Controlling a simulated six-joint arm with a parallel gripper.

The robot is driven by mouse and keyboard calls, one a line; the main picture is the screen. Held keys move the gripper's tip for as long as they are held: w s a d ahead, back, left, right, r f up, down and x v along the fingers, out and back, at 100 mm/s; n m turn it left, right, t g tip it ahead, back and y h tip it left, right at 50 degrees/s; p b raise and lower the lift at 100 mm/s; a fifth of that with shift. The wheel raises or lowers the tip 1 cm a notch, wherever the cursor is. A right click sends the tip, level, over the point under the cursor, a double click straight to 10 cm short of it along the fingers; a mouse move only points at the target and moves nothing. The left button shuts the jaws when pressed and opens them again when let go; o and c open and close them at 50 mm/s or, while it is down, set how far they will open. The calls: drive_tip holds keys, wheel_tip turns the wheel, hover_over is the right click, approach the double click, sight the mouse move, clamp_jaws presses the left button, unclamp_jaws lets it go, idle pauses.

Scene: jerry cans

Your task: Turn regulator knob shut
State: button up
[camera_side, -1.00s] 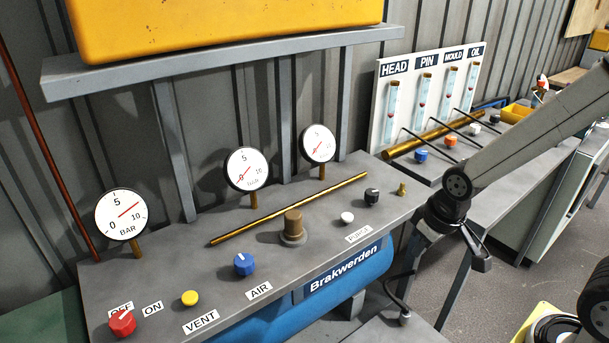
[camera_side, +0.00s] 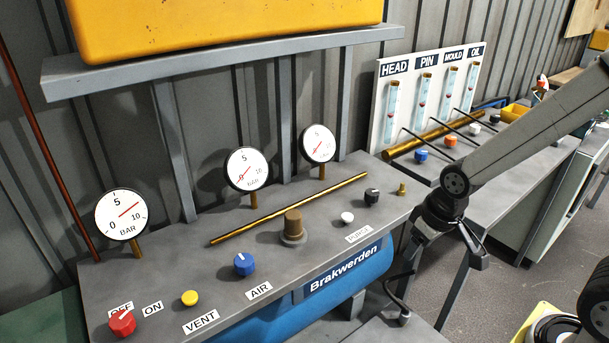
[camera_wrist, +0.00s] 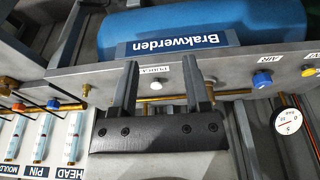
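The brown regulator knob (camera_side: 293,222) stands upright on a round grey base on the bench top, between the blue AIR knob (camera_side: 244,263) and the white PURGE knob (camera_side: 347,217). My gripper (camera_side: 462,252) is to the right of the bench in the side view, well apart from the regulator knob. In the wrist view, my gripper (camera_wrist: 160,72) is open and empty, with its two dark fingers spread. The white knob (camera_wrist: 156,86) shows between the fingers, farther off. The regulator knob is mostly hidden behind the right finger there.
A red knob (camera_side: 122,323), a yellow VENT knob (camera_side: 190,298) and a black knob (camera_side: 372,195) also stand on the bench. A brass rod (camera_side: 290,209) lies behind the regulator knob. Three dial gauges (camera_side: 246,169) rise at the back, below a shelf (camera_side: 215,62).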

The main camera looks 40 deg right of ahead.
drive_tip(key=o, duration=0.3)
drive_tip(key=shift+w+d+r, duration=0.1)
drive_tip(key=shift+w, duration=0.4)
drive_tip(key=m+g, duration=0.2)
drive_tip(key=m, duration=1)
hover_over(372, 191)
drive_tip(key=s+a, duration=0.1)
drive_tip(key=shift+a+f, duration=0.1)
drive_tip(key=shift+f, duration=0.5)
drive_tip(key=shift+w+d+f+g, duration=0.2)
drive_tip(key=shift+w+d+g, duration=0.15)
drive_tip(key=shift+d, duration=0.2)
drive_tip(key=shift+f, duration=0.1)
drive_tip(key=shift+f, duration=3.8)
clamp_jaws()
